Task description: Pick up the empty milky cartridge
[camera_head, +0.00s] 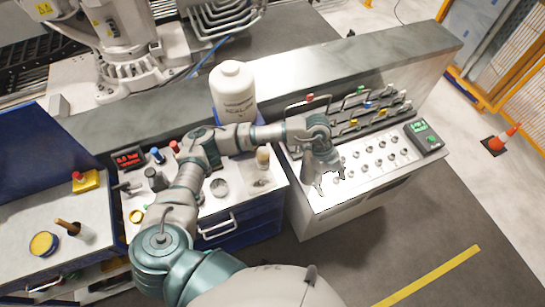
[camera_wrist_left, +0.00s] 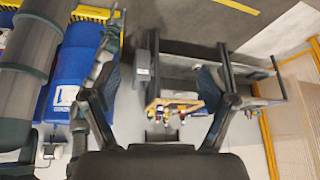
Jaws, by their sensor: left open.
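My left arm reaches in from the left, and my left gripper (camera_head: 329,184) hangs over the front left part of the white panel bench at the right. In the wrist view the left gripper (camera_wrist_left: 165,70) has its two fingers spread wide with nothing between them. A large white bottle (camera_head: 232,88) with printed text stands upright behind my forearm; its lower part is partly hidden. A small pale container with a tan top (camera_head: 262,158) stands below my forearm. I cannot tell for sure which thing is the milky cartridge. My right gripper is not in view.
The white bench (camera_head: 350,165) has rows of knobs, a rack of coloured tools (camera_head: 375,108) and a green display box (camera_head: 424,137). A grey ledge (camera_head: 330,78) runs behind. A blue drawer cabinet (camera_head: 240,220) is at left. An orange cone (camera_head: 500,140) stands on the floor.

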